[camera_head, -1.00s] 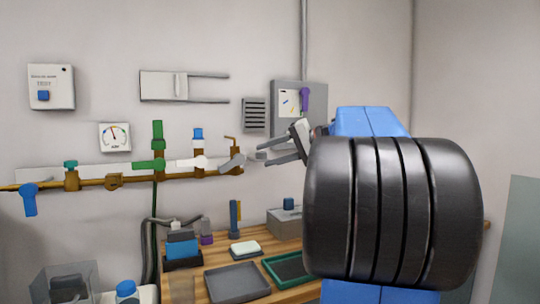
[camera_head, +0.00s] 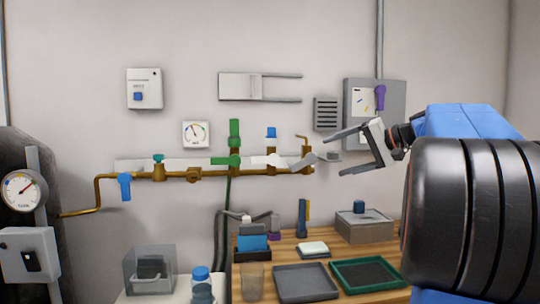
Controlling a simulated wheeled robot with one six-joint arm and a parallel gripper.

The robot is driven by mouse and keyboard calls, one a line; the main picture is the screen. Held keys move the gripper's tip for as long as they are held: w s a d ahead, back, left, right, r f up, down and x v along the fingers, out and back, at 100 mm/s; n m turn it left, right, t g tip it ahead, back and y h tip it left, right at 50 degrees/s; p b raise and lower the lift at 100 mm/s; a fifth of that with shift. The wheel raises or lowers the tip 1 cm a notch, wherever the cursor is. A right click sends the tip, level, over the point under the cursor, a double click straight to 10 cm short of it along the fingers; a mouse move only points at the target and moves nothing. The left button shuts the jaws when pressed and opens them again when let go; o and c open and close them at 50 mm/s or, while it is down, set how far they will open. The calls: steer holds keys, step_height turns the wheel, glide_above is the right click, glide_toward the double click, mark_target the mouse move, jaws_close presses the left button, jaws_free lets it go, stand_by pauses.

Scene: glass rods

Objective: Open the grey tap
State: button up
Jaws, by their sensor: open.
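The grey tap (camera_head: 305,161) is at the right end of the brass pipe on the back wall. Its grey lever slopes up to the right. My gripper (camera_head: 335,157) is open and points left, just right of the tap. Its two fingers are spread one above the other.
Beside the grey tap are a white-handled tap (camera_head: 268,160) and a green-handled tap (camera_head: 228,160); a blue handle (camera_head: 125,187) hangs farther left. A grey wall box (camera_head: 392,100) is behind my gripper. Below, a wooden bench (camera_head: 328,262) holds trays and boxes.

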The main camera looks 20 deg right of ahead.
steer(key=w+a+f+n+g+h, duration=0.1)
steer(key=w+a+f+n+g, duration=0.3)
steer(key=a, duration=0.3)
steer(key=n+g+h, duration=0.2)
steer(key=g+h, duration=0.3)
steer(key=h, duration=0.6)
glide_toward(300, 161)
steer(key=x, duration=1)
steer(key=shift+w+d+f, duration=0.1)
steer(key=shift+w+f, duration=0.1)
steer(key=shift+w, duration=0.05)
